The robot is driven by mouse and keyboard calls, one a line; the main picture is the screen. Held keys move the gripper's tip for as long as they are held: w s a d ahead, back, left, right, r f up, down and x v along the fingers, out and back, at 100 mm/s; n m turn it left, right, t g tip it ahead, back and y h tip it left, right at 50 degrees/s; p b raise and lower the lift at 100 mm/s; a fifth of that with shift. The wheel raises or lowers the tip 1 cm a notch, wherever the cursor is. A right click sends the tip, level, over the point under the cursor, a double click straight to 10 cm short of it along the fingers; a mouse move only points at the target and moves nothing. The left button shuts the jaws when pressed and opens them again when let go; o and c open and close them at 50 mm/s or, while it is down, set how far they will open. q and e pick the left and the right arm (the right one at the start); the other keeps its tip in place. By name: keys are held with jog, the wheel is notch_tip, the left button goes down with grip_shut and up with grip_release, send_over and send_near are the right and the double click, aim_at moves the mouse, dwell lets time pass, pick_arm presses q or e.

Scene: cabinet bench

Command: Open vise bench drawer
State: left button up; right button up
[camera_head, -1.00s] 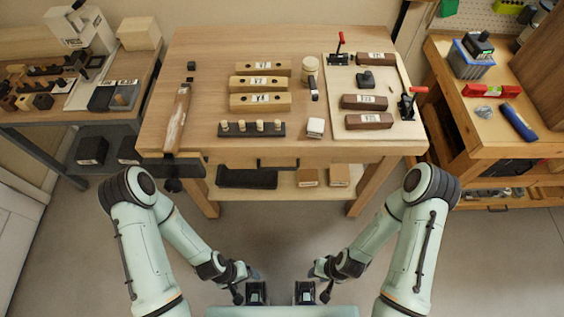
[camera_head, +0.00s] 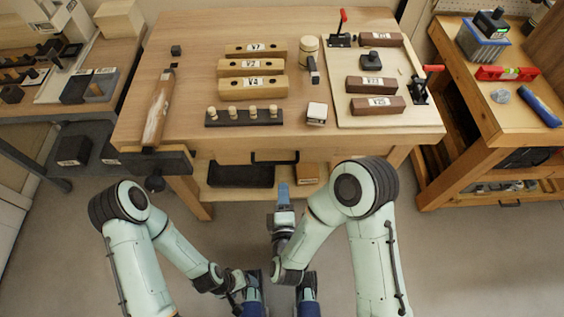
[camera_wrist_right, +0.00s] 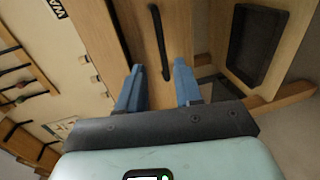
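The vise bench (camera_head: 135,125) is a wooden workbench with a vise (camera_head: 155,162) at its left front corner. Its drawer front (camera_head: 228,157) sits under the tabletop and looks shut, with a dark bar handle (camera_head: 275,156). My right gripper (camera_head: 283,188) is in front of and below the handle, apart from it. In the right wrist view its two blue fingers (camera_wrist_right: 158,85) are spread with nothing between them, and the handle (camera_wrist_right: 160,42) lies just beyond, roughly between the fingertips. My left gripper (camera_head: 252,278) is low near my base; its fingers are not clear.
Wooden blocks (camera_head: 252,87), a pegged strip (camera_head: 244,116) and a clamp board (camera_head: 385,117) lie on the benchtop. A dark tray (camera_head: 240,174) is on the lower shelf, also in the right wrist view (camera_wrist_right: 254,45). Other benches stand left and right. The floor in front is clear.

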aim_at(282, 162)
jog(key=x, duration=1.2)
jog(key=shift+w, duration=0.4)
grip_shut()
